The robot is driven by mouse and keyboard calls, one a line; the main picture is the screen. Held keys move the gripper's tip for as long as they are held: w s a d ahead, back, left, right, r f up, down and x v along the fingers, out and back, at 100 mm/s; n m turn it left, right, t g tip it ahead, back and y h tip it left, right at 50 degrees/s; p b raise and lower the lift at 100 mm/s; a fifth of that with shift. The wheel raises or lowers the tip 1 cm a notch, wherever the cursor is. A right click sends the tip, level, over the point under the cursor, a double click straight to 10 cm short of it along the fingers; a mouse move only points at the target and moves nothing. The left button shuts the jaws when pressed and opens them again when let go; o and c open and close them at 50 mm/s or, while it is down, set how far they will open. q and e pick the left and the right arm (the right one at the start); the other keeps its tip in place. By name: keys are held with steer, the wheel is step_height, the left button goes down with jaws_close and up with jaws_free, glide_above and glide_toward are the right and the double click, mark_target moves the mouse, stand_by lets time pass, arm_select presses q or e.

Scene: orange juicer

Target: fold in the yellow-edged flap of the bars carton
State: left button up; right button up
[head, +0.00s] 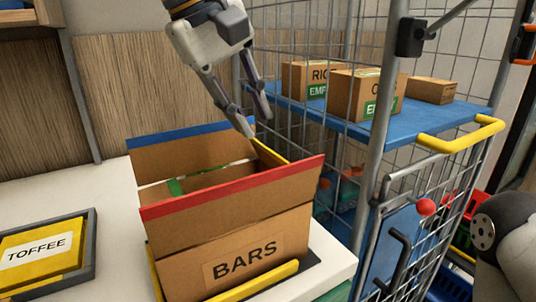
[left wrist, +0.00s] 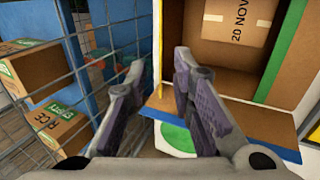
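The bars carton (head: 235,265) stands on the white counter with its top open. Its yellow-edged flap (head: 268,153) is at the right side, partly hidden behind the raised red-edged flap (head: 240,186). The blue-edged flap (head: 190,134) stands up at the back. My left gripper (head: 258,124) is above the carton's back right corner, close to the yellow-edged flap; whether it touches is unclear. My right gripper is not in view.
A wire cage trolley (head: 385,150) with a blue shelf (head: 400,124) and several small cartons stands close on the right. A grey tray (head: 88,252) with a yellow toffee box (head: 38,252) is at the left. Counter between tray and carton is clear.

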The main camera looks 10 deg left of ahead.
mark_target(271, 153)
arm_select(q)
steer(key=x, duration=0.8)
steer(key=shift+w+d+f, duration=0.1)
steer(key=shift+d+f, duration=0.05)
steer(key=shift+f, duration=0.2)
jaws_close()
